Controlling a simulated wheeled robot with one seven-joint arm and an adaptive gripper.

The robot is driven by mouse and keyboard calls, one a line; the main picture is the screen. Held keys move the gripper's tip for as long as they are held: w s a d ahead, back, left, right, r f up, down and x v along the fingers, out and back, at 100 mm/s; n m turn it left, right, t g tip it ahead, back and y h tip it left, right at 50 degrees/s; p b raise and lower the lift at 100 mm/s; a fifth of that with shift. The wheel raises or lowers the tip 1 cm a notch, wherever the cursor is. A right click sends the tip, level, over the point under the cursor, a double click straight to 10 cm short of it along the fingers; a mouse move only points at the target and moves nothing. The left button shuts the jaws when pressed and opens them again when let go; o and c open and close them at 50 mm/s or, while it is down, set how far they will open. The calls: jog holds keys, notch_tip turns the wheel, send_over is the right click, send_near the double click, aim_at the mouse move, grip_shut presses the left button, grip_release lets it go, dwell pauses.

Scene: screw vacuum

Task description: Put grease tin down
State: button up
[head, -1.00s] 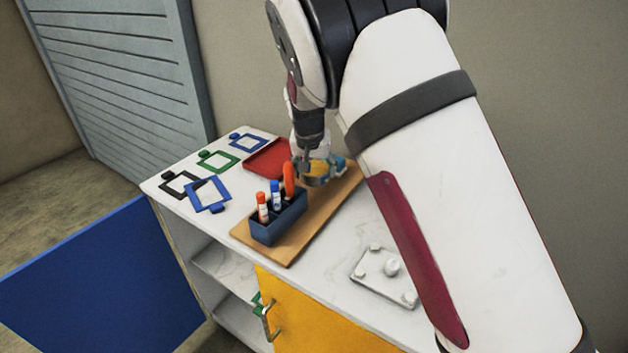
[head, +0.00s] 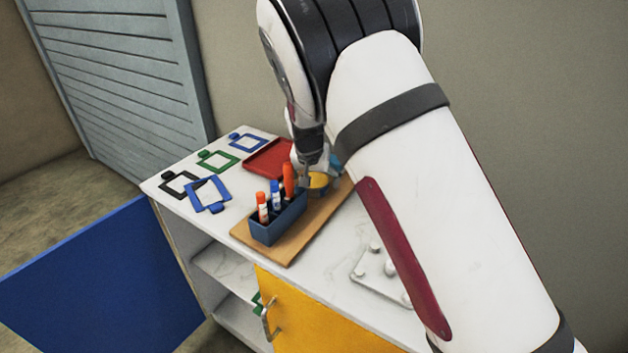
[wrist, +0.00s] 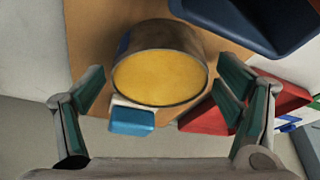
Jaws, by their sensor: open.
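The grease tin (head: 319,181) is a round metal tin with yellow grease inside. It stands upright on the far part of the wooden board (head: 302,228). In the wrist view, the tin (wrist: 160,75) is at the upper middle, with its open top facing the camera. My gripper (wrist: 160,82) is open, its fingers to the left and right of the tin with visible gaps. In the head view, my gripper (head: 309,176) is at the tin's left side, and the arm hides part of that area.
A dark blue holder (head: 280,220) with several markers stands nearer on the board. A red tray (head: 269,158) lies behind. A blue-and-white block (wrist: 132,120) sits close to the tin. Coloured frames (head: 208,194) lie on the left, and a white plate (head: 378,277) lies on the right.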

jog(key=v, duration=1.2)
jog(key=shift+r, duration=0.2)
jog(key=s+d+r+y, duration=0.1)
jog(key=s+d+r, duration=0.4)
jog(key=s+d, duration=0.25)
jog(key=s+d+r+y, duration=0.1)
jog(key=s+d+r, duration=0.5)
jog(key=s, duration=0.3)
jog(key=s+d+n, duration=0.1)
jog(key=s+d, duration=0.2)
jog(key=s, duration=0.7)
jog(key=s+d+n+h, duration=0.1)
jog(key=s+d, duration=0.2)
jog(key=s, duration=0.7)
jog(key=shift+s+f, duration=0.3)
jog(key=shift+a, duration=0.1)
